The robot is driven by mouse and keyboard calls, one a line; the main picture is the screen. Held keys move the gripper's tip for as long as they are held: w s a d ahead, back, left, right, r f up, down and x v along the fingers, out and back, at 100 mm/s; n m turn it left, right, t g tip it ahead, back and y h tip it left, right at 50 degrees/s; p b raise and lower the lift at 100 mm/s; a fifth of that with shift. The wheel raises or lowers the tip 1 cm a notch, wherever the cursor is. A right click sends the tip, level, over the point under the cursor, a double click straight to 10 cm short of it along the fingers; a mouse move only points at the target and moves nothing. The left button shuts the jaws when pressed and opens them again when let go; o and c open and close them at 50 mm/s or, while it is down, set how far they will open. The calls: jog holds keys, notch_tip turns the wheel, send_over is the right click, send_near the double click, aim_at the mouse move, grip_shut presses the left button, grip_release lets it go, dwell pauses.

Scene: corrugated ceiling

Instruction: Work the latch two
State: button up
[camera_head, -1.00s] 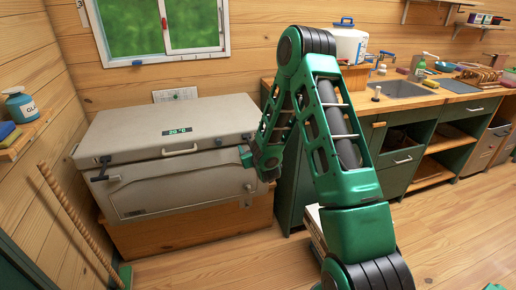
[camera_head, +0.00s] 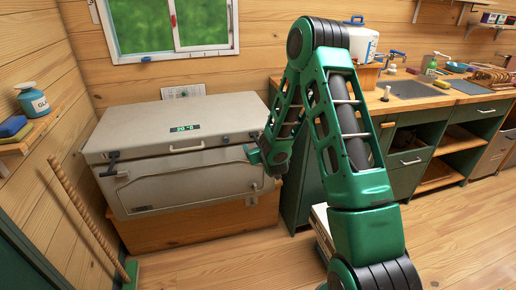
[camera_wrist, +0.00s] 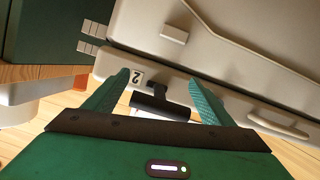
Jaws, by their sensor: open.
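Latch two is a black T-shaped latch (camera_wrist: 160,103) beside a white "2" label (camera_wrist: 136,77) on the pale grey chest (camera_head: 165,188). My gripper (camera_wrist: 160,97) is open, with one green finger on each side of the latch's bar in the wrist view. I cannot tell if the fingers touch it. In the head view my gripper (camera_head: 251,154) is at the chest's right front, just below the lid edge, and largely hides the latch there. The lid (camera_head: 140,125) is down. Another dark latch (camera_head: 112,166) is at the chest's left front.
A pale handle (camera_head: 187,148) sits at the lid's front middle. The chest rests on a wooden base (camera_head: 165,232). A green cabinet (camera_head: 303,195) stands close on the right. A wooden pole (camera_head: 85,215) leans at the left.

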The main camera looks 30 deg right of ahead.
jog(key=v, duration=1)
jog(key=shift+s, duration=0.1)
dwell(0.3)
